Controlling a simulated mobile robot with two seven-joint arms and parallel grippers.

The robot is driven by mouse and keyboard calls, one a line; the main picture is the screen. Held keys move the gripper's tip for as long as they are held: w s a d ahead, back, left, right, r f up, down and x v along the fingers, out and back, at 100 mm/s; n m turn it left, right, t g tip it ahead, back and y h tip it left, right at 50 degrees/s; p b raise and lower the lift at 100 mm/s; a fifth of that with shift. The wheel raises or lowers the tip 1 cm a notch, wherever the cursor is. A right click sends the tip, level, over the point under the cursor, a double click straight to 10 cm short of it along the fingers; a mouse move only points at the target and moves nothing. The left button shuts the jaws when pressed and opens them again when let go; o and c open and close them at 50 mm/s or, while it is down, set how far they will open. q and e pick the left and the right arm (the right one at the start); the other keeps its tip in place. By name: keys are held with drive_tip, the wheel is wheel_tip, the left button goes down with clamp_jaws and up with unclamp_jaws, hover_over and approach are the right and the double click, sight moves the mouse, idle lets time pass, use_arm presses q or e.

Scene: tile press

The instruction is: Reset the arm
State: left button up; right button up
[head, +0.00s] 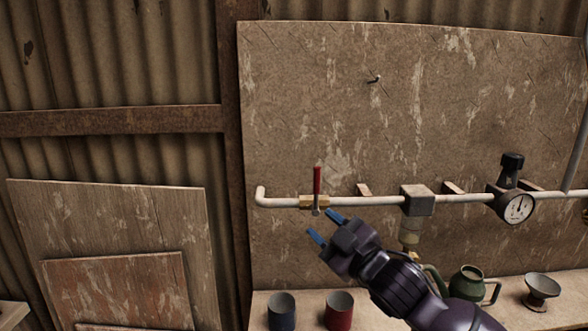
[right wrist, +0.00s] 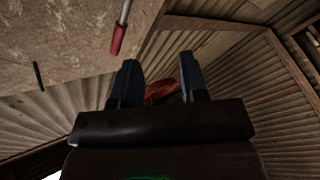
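My right gripper (head: 323,226) is open and empty, its two blue fingertips apart, just below the brass valve (head: 313,202) on the white pipe. It also shows in the right wrist view (right wrist: 159,85), with both dark fingers spread and nothing held between them. The valve's red lever (head: 317,181) stands upright above the pipe. In the right wrist view a red-ended lever (right wrist: 118,38) lies to the left of the fingers, apart from them. My left gripper is not in either view.
The white pipe (head: 360,202) runs along the board (head: 300,110), with a pressure gauge (head: 518,208) at right. Below, a shelf (head: 262,303) holds a blue cup (head: 282,314), a red cup (head: 339,312), a green jug (head: 466,285) and a metal bowl (head: 542,287). A hook (head: 374,79) sits higher up.

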drive_tip(key=s+d+f+m+h, duration=0.45)
drive_tip(key=d+f, duration=0.25)
drive_tip(key=f, duration=0.4)
drive_tip(key=s+d+f+m+h, duration=0.3)
drive_tip(key=d+f+m, duration=0.3)
drive_tip(key=f, duration=0.5)
drive_tip(key=s+d+f+m+g+h, duration=0.1)
drive_tip(key=s+d+f, duration=0.3)
drive_tip(key=s+f, duration=0.4)
drive_tip(key=s+d+f+m+g+h, duration=0.2)
drive_tip(key=s+d+f+g+h, duration=0.1)
drive_tip(key=s+f, duration=0.6)
drive_tip(key=shift+s+d+f+b, duration=0.2)
drive_tip(key=shift+s+d+b, duration=0.1)
drive_tip(key=shift+s+d, duration=0.75)
drive_tip(key=shift+s+a, duration=0.15)
drive_tip(key=shift+a, duration=0.05)
